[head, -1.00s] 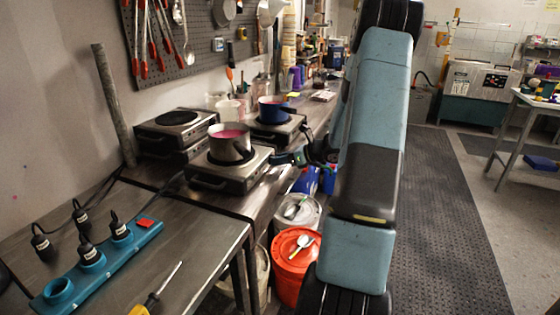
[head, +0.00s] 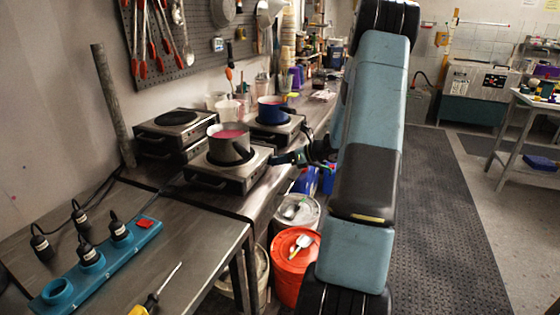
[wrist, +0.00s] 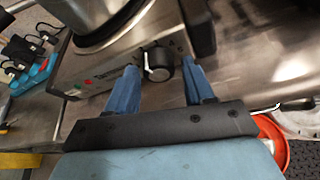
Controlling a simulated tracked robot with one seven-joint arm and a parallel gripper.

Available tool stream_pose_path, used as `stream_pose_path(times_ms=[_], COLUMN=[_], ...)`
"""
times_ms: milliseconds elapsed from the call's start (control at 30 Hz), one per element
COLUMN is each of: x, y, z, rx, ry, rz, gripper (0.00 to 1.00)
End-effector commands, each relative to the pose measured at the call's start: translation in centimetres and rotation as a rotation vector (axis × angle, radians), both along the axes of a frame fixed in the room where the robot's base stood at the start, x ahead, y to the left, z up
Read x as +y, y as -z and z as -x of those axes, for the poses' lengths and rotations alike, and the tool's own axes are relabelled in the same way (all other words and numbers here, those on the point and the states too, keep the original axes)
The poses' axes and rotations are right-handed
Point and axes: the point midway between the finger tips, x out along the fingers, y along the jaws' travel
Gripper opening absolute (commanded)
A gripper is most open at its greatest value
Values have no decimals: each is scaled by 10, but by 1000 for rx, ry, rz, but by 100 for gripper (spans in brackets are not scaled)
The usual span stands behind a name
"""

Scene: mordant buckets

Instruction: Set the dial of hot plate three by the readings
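In the wrist view, a dark round dial (wrist: 158,63) with a pale pointer sits on the steel panel of a hot plate. My gripper (wrist: 161,74) is open, its two blue fingers on either side of the dial. Gaps show between dial and fingers. In the head view, my gripper (head: 284,159) is at the right side of the nearest hot plate (head: 227,177), which carries a steel pot (head: 231,148) of pink liquid. I cannot read the plates' numbers or readings.
A teal power strip (head: 110,259) with black plugs lies on the near metal table, beside a screwdriver (head: 157,292). An orange-lidded bucket (head: 291,270) and a grey-lidded bucket (head: 302,219) stand below the bench. The dark floor mat (head: 440,220) on the right is clear.

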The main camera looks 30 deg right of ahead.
Motion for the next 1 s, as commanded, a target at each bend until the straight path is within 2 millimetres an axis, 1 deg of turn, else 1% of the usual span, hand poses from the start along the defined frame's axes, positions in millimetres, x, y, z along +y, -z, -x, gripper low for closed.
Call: stream_pose_path(times_ms=[33, 100, 367, 467, 667, 1000], x=[0, 0, 0, -4, -24, -67], y=[0, -1, -2, -4, -15, -38], z=[0, 0, 0, 4, 23, 67], rx=[-1, -1, -3, -3, -4, -2], ry=[0, -1, -1, -1, 1, 1], rz=[1, 0, 0, 1, 2, 2], gripper=[58, 64, 64, 64, 64, 64])
